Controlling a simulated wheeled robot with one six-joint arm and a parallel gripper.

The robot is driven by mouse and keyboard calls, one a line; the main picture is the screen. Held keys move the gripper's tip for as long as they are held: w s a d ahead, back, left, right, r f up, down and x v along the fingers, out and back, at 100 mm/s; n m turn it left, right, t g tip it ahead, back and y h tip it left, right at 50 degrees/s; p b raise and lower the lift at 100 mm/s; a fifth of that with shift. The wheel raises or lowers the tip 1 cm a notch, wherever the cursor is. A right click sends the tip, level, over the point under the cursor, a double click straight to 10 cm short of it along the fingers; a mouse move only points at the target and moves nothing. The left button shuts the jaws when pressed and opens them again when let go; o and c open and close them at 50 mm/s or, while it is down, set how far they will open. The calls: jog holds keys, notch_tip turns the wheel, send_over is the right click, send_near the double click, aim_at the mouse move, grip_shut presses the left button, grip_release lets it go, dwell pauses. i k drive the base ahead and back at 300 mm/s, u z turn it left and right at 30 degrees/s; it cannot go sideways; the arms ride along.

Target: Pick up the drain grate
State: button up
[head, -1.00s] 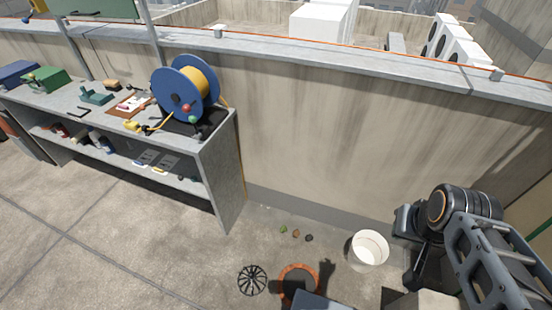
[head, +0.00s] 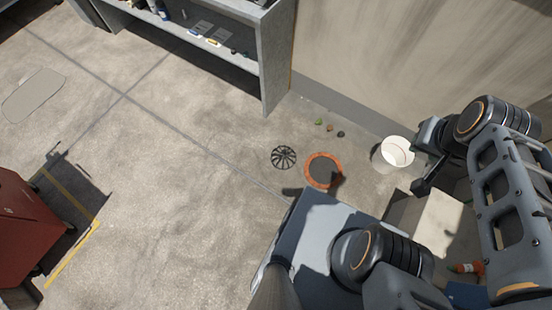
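The drain grate (head: 284,157) is a round, black, spoked disc lying flat on the concrete floor in the head view. It lies just left of a round drain opening with an orange-red rim (head: 310,157), apart from it or nearly touching. My gripper (head: 424,187) is at the right, well away from the grate and in front of the white bucket's side. It appears dark and small, and I cannot make out whether its fingers are apart.
A white bucket (head: 384,160) stands right of the drain by the wall. Small green and brown debris (head: 329,126) lies near the wall. A grey shelf bench (head: 271,60) stands behind. A red cabinet (head: 22,225) is at the left. The floor left of the grate is clear.

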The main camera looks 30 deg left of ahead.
aim_at(284, 153)
jog(key=u, duration=0.6)
jog(key=i, duration=0.2)
jog(key=u, duration=1.95)
jog(key=i, duration=2.95)
jog(key=z, duration=4.3)
